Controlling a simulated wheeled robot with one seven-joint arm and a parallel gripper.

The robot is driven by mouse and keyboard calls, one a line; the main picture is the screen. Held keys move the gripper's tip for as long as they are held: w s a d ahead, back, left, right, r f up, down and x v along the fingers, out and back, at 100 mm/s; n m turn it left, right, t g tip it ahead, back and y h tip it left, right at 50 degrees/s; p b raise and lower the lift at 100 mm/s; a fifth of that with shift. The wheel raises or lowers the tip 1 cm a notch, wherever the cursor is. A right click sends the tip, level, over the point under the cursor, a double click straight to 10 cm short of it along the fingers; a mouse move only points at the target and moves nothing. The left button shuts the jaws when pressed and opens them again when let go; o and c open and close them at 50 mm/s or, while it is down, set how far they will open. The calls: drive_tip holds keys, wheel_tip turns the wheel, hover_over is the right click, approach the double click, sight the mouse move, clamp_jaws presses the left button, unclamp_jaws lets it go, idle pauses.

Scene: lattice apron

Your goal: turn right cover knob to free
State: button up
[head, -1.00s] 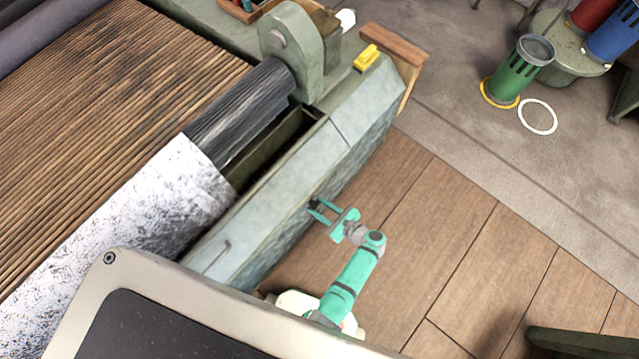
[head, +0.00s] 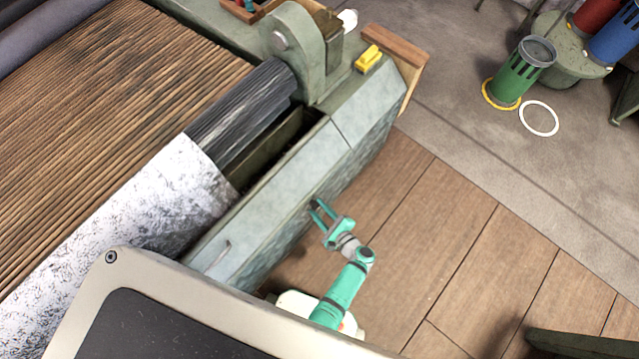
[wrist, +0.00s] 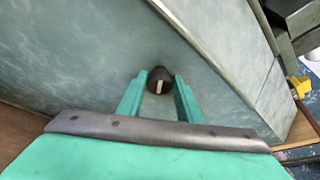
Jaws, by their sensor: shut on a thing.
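The right cover knob (wrist: 160,80) is a small dark round knob with a pale mark on its face, on the grey-green side panel of the machine. It sits between the two teal fingers of my gripper (wrist: 160,95) in the wrist view, and the gripper is shut on it. In the head view my gripper (head: 318,212) reaches the side panel, and its fingers hide most of the knob. The cover (head: 275,195) is the pale grey-green top panel along the machine's edge.
A handle (head: 221,252) lies on the cover's near end. A yellow block (head: 368,58) sits on the machine's far end. A green canister (head: 523,75) and a white ring (head: 538,118) stand on the floor at upper right. The wooden floor (head: 450,240) beside the arm is clear.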

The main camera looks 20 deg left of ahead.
drive_tip(key=n, duration=0.1)
drive_tip(key=n+t, duration=0.2)
drive_tip(key=n, duration=0.1)
drive_tip(key=shift+s+f, duration=0.15)
drive_tip(key=shift+f, duration=0.1)
drive_tip(key=n, duration=0.1)
drive_tip(key=n+t, duration=0.1)
drive_tip(key=n, duration=0.1)
drive_tip(key=n+t+y, duration=0.1)
drive_tip(key=shift+f+n, duration=0.25)
drive_tip(key=shift+n, duration=0.15)
drive_tip(key=shift+s+a, duration=0.1)
drive_tip(key=o, duration=1)
drive_tip(key=shift+o, duration=0.2)
drive_tip(key=v, duration=1)
drive_tip(key=shift+s+d+f, duration=0.25)
drive_tip(key=shift+s, duration=0.05)
